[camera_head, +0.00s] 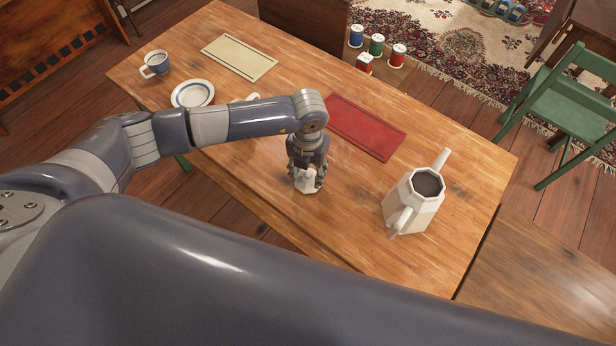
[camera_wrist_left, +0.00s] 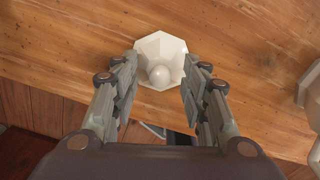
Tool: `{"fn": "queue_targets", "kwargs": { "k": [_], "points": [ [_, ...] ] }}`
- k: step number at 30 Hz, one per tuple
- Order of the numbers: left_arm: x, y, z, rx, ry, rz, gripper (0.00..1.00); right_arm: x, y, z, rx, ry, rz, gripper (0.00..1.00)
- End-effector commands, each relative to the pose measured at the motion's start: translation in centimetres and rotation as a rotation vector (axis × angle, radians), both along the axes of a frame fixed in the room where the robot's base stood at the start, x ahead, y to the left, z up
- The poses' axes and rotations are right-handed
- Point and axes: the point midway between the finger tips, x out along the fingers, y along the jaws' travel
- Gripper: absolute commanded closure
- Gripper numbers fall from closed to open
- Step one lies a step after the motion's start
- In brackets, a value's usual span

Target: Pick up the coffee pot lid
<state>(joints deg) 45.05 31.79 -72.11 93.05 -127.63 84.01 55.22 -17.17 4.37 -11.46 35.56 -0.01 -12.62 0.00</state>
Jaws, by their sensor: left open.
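The coffee pot lid (camera_wrist_left: 160,58) is white and faceted with a round knob, and it sits on the wooden table near its front edge. It shows in the head view (camera_head: 305,182) partly hidden under my left gripper (camera_head: 306,177). In the left wrist view my left gripper (camera_wrist_left: 158,82) is open, with one finger on each side of the knob and no visible grip on it. The white coffee pot (camera_head: 412,203) stands upright and uncovered to the right, its dark inside showing. My right gripper is not in view.
The wooden table (camera_head: 350,240) also holds a red mat (camera_head: 366,127), a cream mat (camera_head: 239,57), a saucer (camera_head: 193,93) and a blue-and-white cup (camera_head: 156,63). Several spools (camera_head: 377,45) stand beyond the back edge. A green chair (camera_head: 565,115) is at the right.

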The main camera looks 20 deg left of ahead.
Motion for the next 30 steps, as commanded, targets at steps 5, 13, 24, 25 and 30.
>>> {"fn": "queue_targets", "kwargs": {
  "k": [5, 13, 24, 25, 30],
  "points": [
    [0.0, 0.0, 0.0, 0.000, 0.000, 0.000, 0.88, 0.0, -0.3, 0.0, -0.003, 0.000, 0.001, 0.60],
    [0.0, 0.0, 0.1, 0.000, 0.000, 0.001, 1.00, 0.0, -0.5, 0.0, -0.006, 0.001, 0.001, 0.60],
    [0.1, 0.0, 1.4, -0.001, -0.002, 0.001, 1.00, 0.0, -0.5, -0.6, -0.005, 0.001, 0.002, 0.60],
    [0.1, 0.0, 1.7, -0.001, -0.002, 0.001, 1.00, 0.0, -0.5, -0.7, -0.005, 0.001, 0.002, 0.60],
    [0.5, -1.0, 3.4, -0.004, -0.003, -0.003, 1.00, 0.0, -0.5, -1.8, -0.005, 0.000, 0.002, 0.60]
  ]
}}
